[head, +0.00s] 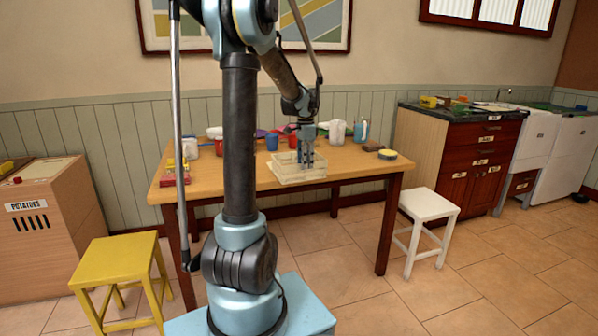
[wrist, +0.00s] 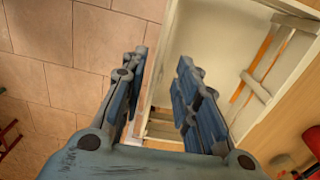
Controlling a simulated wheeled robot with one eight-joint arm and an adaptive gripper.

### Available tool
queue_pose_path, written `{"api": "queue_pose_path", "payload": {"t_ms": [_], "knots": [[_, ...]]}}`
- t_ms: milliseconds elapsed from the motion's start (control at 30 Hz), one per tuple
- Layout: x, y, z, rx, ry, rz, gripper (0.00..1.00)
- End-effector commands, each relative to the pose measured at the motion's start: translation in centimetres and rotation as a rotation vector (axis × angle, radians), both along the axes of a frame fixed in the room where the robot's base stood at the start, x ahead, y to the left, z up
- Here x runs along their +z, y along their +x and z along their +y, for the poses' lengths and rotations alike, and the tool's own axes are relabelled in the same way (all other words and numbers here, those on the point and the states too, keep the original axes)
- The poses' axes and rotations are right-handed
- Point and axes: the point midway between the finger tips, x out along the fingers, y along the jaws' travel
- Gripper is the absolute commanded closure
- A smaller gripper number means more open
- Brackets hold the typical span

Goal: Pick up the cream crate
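The cream crate (head: 300,177) stands on the wooden table near its front edge. In the wrist view the crate (wrist: 218,42) is open on top, with slatted ends and a pale inside. My gripper (head: 307,162) points down at the crate. In the wrist view my gripper (wrist: 160,65) is open, with one finger on the floor side of the crate's long wall and the other over its inside. The wall lies between the fingers. Whether either finger touches it I cannot tell.
The table (head: 230,181) holds cups and jars along its back, and a brown block (head: 373,145) and a round yellow-topped tin (head: 387,154) on the right. A yellow stool (head: 115,262) and a white stool (head: 429,204) stand before it.

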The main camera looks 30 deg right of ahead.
Motion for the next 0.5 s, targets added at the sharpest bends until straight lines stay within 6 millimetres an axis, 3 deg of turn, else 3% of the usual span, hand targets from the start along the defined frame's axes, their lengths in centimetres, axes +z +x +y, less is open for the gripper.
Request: {"api": "queue_pose_path", "payload": {"t_ms": [167,500], "knots": [[-0.9,-0.1,0.0,0.0,0.0,0.0,0.72],[-4.9,-0.4,0.1,0.0,0.0,0.0,0.72]]}}
